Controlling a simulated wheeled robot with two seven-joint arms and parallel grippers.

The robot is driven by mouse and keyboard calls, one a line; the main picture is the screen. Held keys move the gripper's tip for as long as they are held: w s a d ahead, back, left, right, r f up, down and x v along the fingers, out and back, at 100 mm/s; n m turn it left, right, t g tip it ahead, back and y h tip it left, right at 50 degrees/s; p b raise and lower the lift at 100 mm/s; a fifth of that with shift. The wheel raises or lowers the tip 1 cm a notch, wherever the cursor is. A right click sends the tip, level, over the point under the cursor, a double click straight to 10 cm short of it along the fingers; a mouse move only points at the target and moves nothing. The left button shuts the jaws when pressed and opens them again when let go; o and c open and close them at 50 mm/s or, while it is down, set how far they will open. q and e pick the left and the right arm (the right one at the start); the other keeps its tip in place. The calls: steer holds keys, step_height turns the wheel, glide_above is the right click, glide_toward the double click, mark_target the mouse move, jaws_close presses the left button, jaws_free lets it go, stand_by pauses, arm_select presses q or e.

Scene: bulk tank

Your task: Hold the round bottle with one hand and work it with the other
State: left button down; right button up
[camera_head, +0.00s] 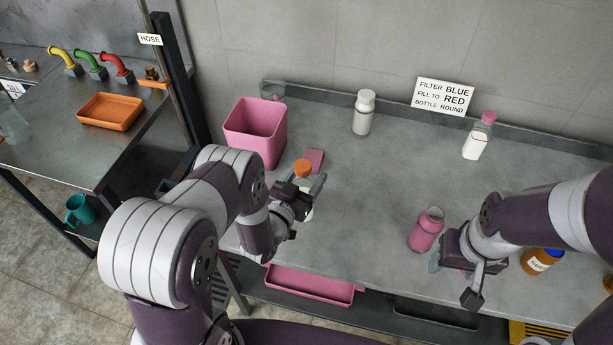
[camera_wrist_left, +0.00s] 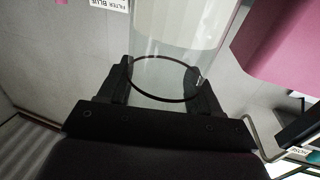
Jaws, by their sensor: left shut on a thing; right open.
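A clear bottle with an orange cap (camera_head: 303,168) is upright between the fingers of my left gripper (camera_head: 305,192), which is shut on it. The gripper hides much of its body. In the left wrist view the clear, round-walled body (camera_wrist_left: 175,50) stands between the two dark fingers, with a dark ring around it. I cannot tell whether its base touches the counter. My right gripper (camera_head: 453,280) is open and empty, low at the right, close to a pink bottle (camera_head: 427,229) but not around it.
A white bottle (camera_head: 363,112) and a pink-capped bottle (camera_head: 476,138) stand farther back. An amber bottle (camera_head: 542,262) is right of my right gripper. The counter's middle (camera_head: 375,180) is clear.

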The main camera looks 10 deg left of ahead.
arm_select(q)
steer(key=shift+f, duration=0.15)
steer(key=shift+c, duration=1)
jaws_free()
steer(key=shift+r, duration=0.3)
steer(key=p+v, duration=0.2)
steer(key=v, duration=1)
steer(key=shift+f, duration=0.2)
